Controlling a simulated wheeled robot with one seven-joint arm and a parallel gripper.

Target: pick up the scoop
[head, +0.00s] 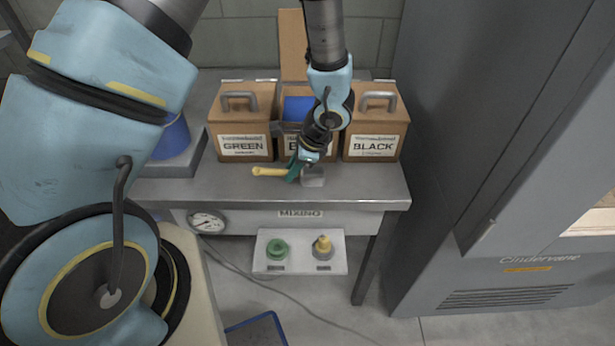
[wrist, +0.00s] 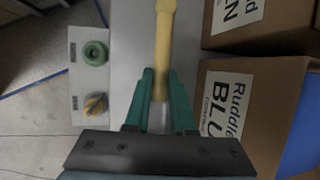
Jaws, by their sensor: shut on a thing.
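The scoop has a yellow handle (head: 270,171) and a grey metal head (head: 314,178). It is at the front middle of the metal bench, in front of the middle box. My gripper (head: 295,170) has green fingers and is shut on the scoop, across its handle near the head. In the wrist view the yellow handle (wrist: 164,38) runs between the green fingers (wrist: 161,82) and sticks out past them. The head is hidden there by the gripper. I cannot tell whether the scoop touches the bench top.
The GREEN box (head: 240,124) and BLACK box (head: 376,125) are closed. The middle box (head: 291,148) stands open with blue inside. A blue container (head: 172,138) sits at left. A shelf (head: 300,262) with green and yellow knobs juts out below the bench. A grey cabinet (head: 480,120) stands right.

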